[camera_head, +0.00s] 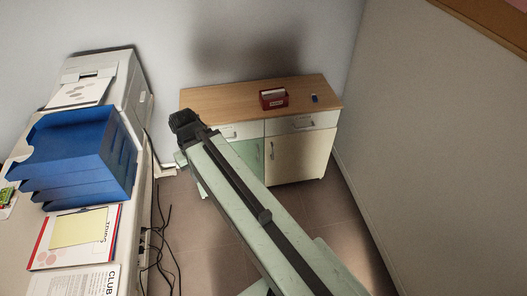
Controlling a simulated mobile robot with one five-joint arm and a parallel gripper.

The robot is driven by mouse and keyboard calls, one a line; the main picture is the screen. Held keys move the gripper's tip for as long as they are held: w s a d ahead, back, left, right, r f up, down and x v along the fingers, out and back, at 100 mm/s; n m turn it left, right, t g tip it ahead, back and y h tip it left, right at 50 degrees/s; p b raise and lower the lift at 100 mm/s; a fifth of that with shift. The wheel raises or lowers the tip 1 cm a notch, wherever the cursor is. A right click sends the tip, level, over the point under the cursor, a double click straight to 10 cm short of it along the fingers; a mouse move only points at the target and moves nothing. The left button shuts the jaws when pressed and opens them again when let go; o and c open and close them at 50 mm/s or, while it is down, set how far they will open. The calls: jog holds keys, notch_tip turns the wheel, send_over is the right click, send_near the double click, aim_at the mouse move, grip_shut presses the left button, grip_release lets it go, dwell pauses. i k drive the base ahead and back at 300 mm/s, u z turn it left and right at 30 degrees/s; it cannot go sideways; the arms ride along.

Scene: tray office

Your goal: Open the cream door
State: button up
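The cream door (303,157) is the right-hand door of a low cabinet (215,97) with a wooden top against the back wall. It looks shut, and its small dark upright handle (272,149) is near its left edge. A pale green door (250,153) is to its left, partly hidden by my arm. My arm reaches from the bottom right up to the cabinet's left front. My gripper (183,159) is at its far end, left of the cream door and apart from it. The arm mostly hides the gripper, so its fingers cannot be made out.
Drawers (302,123) are above the doors. A dark red box (273,98) and a small blue object (314,98) are on top. A desk with a blue tray stack (80,160) and a printer (105,80) is at left. Cables (160,235) lie beside it. Floor before the cream door is clear; a wall (440,150) stands right.

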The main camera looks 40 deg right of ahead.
aim_at(291, 158)
jog(key=i, duration=0.85)
jog(key=z, duration=0.05)
